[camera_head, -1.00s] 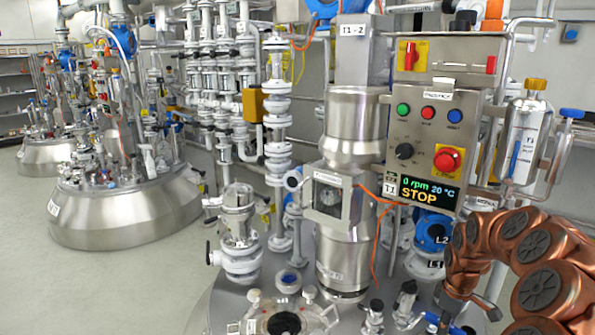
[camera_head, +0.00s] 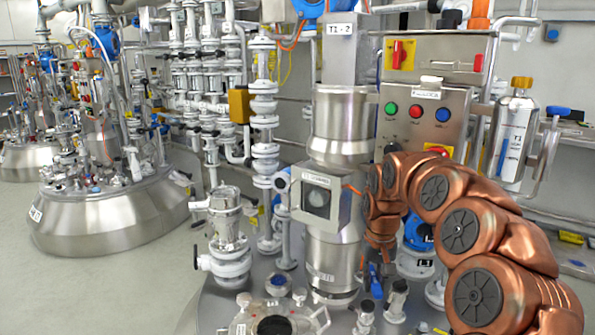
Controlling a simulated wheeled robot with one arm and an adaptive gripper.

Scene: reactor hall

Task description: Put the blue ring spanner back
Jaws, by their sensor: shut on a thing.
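My gripper (camera_head: 382,262) hangs at the end of my copper arm, low in front of the control box and just right of the steel column. It is small in the view and partly hidden by the arm. It is shut on a blue piece, the blue ring spanner (camera_head: 375,280), which points downward below the wrist. The spanner's ring end cannot be made out clearly. I see no clear empty holder or hook for it in this view.
The steel column with a square sight window (camera_head: 318,198) stands close left of my gripper. The control box (camera_head: 425,105) is behind my arm. Valve stubs (camera_head: 366,316) and a round port (camera_head: 273,325) rise from the vessel lid below. Open floor lies left.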

